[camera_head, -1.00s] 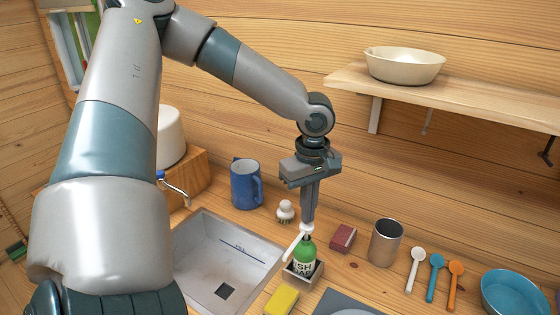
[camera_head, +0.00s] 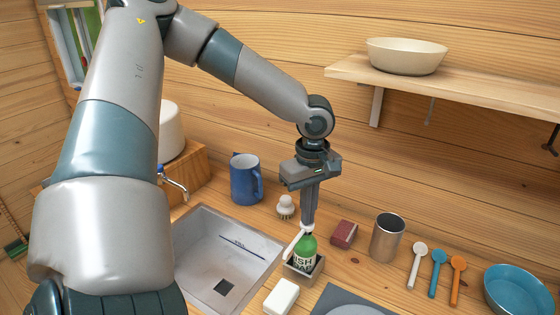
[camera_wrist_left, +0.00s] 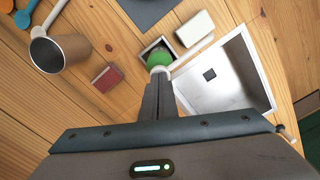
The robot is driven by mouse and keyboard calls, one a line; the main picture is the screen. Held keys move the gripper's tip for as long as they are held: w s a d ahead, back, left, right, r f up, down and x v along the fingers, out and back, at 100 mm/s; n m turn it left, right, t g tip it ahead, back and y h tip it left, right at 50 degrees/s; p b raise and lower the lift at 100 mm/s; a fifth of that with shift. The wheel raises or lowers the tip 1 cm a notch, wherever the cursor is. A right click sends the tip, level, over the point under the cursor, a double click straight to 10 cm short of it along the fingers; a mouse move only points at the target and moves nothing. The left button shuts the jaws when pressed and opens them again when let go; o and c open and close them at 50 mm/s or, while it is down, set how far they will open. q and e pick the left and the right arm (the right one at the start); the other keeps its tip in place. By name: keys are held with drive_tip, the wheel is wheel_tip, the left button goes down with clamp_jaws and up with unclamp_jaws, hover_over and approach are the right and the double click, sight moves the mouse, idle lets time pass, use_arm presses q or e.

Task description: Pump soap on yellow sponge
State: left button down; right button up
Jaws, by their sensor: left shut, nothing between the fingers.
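The green dish soap bottle (camera_head: 304,253) stands upright in a small holder (camera_head: 303,271) beside the sink, with a white pump top. My left gripper (camera_head: 308,222) points straight down, shut and empty, its fingertips at the pump top. The sponge (camera_head: 282,297) lies on the counter in front of the bottle, below the pump's spout; it now looks white. In the left wrist view the shut fingers (camera_wrist_left: 158,80) meet the pump above the green bottle (camera_wrist_left: 157,58), and the white sponge (camera_wrist_left: 194,29) lies beside it. My right gripper is not in view.
The sink (camera_head: 225,260) is left of the bottle. A blue mug (camera_head: 245,180), a small brush (camera_head: 286,207), a red sponge (camera_head: 344,233) and a metal cup (camera_head: 386,238) stand close around. Spoons and a blue bowl (camera_head: 515,290) are at right. A shelf (camera_head: 470,92) overhangs at upper right.

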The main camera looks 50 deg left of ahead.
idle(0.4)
use_arm(q)
drive_tip(key=shift+r+p, duration=1.1)
drive_tip(key=shift+r, duration=0.2)
wheel_tip(320, 180, up, 6)
drive_tip(key=p, duration=0.4)
drive_tip(key=shift+p, duration=0.35)
idle(0.6)
